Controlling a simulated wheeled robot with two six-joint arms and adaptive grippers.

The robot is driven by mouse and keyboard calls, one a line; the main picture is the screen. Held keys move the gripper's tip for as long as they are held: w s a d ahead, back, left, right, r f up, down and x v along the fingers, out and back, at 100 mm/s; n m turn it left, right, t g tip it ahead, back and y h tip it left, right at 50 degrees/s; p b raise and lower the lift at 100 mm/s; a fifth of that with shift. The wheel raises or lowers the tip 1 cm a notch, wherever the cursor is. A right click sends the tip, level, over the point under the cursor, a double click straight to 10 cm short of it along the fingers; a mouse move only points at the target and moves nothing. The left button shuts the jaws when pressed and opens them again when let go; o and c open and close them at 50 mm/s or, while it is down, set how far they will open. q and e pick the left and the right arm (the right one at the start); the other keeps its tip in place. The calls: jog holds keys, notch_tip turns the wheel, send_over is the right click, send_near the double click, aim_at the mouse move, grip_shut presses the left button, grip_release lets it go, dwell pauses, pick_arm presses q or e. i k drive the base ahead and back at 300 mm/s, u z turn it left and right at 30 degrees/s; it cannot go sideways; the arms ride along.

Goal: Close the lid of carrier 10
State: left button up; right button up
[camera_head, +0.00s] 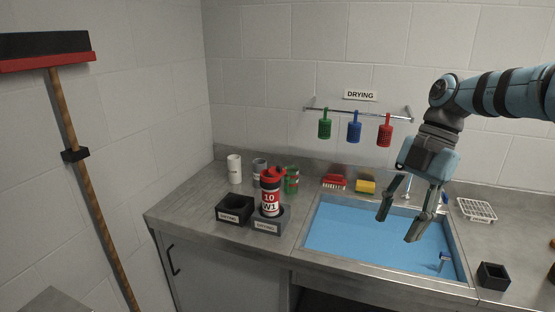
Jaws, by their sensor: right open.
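Carrier 10 (270,203) is a red and white upright cylinder labelled "10 W1". It stands in a dark grey square holder (268,226) on the counter, left of the sink. Its red lid (272,174) is at the top; at this size I cannot tell how far it is open. My right gripper (401,224) hangs over the blue sink, fingers pointing down and apart, with nothing between them. It is well to the right of the carrier and touches nothing. My left gripper is not in view.
A black holder (234,211) stands beside the carrier. Behind are a white cylinder (234,169), a grey one (259,170) and a green one (291,180). Red (334,182) and yellow (365,184) brushes lie behind the sink (340,232). Colored baskets hang from the drying rail (345,111).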

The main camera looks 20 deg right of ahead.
aim_at(278, 171)
jog(key=i, duration=1.8)
